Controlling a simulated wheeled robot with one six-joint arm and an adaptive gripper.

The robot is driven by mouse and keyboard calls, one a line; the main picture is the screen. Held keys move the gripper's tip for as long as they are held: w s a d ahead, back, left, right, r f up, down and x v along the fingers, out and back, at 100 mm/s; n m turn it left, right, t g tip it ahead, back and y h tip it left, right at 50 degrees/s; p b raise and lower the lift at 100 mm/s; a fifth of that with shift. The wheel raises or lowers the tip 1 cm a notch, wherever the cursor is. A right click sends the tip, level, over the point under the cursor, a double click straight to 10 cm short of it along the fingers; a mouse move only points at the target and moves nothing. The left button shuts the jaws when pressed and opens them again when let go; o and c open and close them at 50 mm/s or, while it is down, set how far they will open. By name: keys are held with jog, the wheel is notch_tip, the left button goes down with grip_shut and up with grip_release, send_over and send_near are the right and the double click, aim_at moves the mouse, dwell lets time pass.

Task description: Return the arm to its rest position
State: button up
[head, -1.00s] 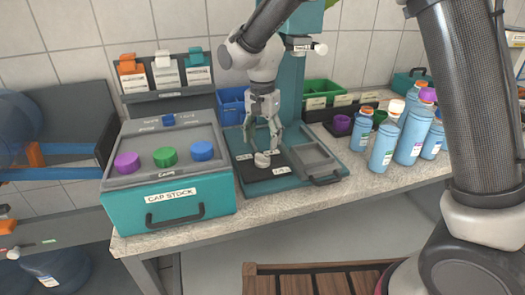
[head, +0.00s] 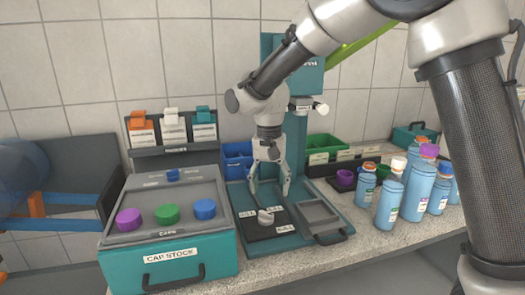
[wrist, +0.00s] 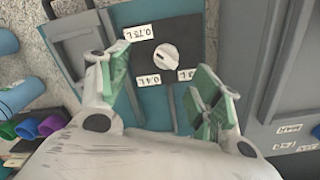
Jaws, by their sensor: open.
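My gripper (head: 269,187) is open and empty. In the head view it hangs pointing down above the teal station, just behind and above a white dial (head: 265,217). The dial sits on a black plate (head: 277,231) with several small white labels. In the wrist view my gripper (wrist: 163,95) shows its two green-padded fingers spread apart, with the dial (wrist: 166,57) beyond them and clear of both. A label by the dial reads 0.75 L. My arm reaches in from the upper right in the head view.
The teal cap stock box (head: 170,255) with purple, green and blue caps stands left of the gripper. A teal column (head: 297,135) rises right behind it. Several blue bottles (head: 390,205) stand at the right. A grey tray (head: 318,214) lies beside the black plate.

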jog(key=s+d+r+t, duration=0.1)
jog(key=s+d+r, duration=0.2)
jog(key=s+d, duration=0.4)
jog(key=s+d+r+n+t, duration=0.1)
jog(key=s+d+r, duration=0.3)
jog(key=s+d, duration=0.4)
jog(key=s+d+r+n+t, duration=0.1)
jog(key=s+d+r, duration=0.3)
jog(key=d, duration=1.5)
jog(key=s+t, duration=0.1)
jog(key=s, duration=0.2)
jog(key=shift+s+t, duration=0.25)
jog(key=shift+t, duration=0.15)
